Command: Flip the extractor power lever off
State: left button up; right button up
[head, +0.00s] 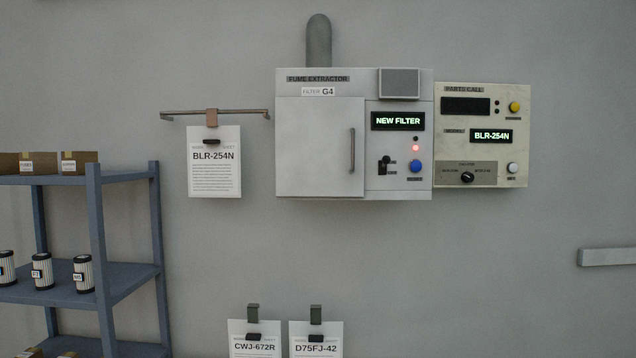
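The fume extractor (320,145) is a light grey box on the wall, with its door shut and a vertical handle (351,151). Its display (398,121) reads "NEW FILTER" and a red lamp (416,148) glows below it. The small black power lever (383,165) sits on the panel right of the door, left of a blue button (415,166). Two small labels stand beside the lever, too small to read, and I cannot tell its position for certain. Neither of my grippers shows in the head view.
A parts call panel (481,100) adjoins the extractor's right side. A sheet reading BLR-254N (214,176) hangs at left, with two more sheets below. A blue shelf (125,176) with boxes and filters stands far left. The wall before the extractor is unobstructed.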

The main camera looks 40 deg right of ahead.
aim_at(387, 159)
jog(key=z, duration=1.9)
